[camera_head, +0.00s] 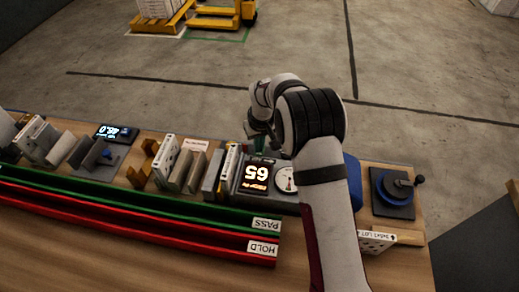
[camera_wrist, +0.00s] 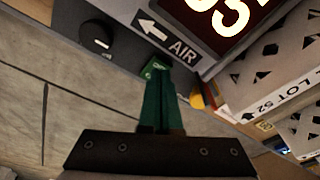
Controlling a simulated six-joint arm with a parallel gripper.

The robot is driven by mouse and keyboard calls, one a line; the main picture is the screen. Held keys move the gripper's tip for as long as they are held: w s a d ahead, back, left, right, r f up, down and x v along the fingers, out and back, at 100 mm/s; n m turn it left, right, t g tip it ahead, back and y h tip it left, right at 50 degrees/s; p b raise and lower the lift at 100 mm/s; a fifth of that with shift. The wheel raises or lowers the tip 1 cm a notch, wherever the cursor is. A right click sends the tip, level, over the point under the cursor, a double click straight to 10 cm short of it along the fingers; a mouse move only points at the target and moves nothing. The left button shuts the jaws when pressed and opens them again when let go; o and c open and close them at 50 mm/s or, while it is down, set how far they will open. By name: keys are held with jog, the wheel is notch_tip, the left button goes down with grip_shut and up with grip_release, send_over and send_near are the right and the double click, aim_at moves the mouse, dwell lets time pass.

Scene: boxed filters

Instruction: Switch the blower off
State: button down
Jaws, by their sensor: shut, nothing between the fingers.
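The blower unit is a grey housing with a lit display (camera_head: 256,174) and a round white gauge (camera_head: 285,180), near the middle of the bench. In the wrist view its display (camera_wrist: 232,18) and an AIR label with an arrow (camera_wrist: 168,40) show. A dark round knob (camera_wrist: 97,38) with a white mark sits on the housing, left of the label.
Boxed filters with a LOT label (camera_wrist: 280,92) stand close right of my fingers, with a small yellow part (camera_wrist: 197,100) between. Green PASS (camera_head: 200,208) and red HOLD rails (camera_head: 200,238) run along the bench front. A blue-ringed turntable with a crank (camera_head: 393,190) is at right.

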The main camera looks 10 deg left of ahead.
aim_at(259, 154)
jog(key=shift+f, duration=0.7)
dwell(0.3)
jog(key=shift+r, duration=3.5)
jog(key=s+d+r+m, duration=0.3)
jog(key=s+d+r, duration=0.2)
jog(key=s, duration=0.2)
jog(key=s+d+r+m+g, duration=0.15)
jog(key=s+d+r, duration=0.25)
jog(key=s, duration=0.4)
jog(key=s+d+r+m, duration=0.3)
jog(key=s+d+r, duration=0.2)
jog(key=s, duration=0.2)
jog(key=s+d+f+m+y, duration=0.1)
jog(key=s+m, duration=0.3)
jog(key=s, duration=0.9)
jog(key=shift+s+d+f, duration=0.2)
jog(key=shift+d+f, duration=0.3)
jog(key=shift+f, duration=0.05)
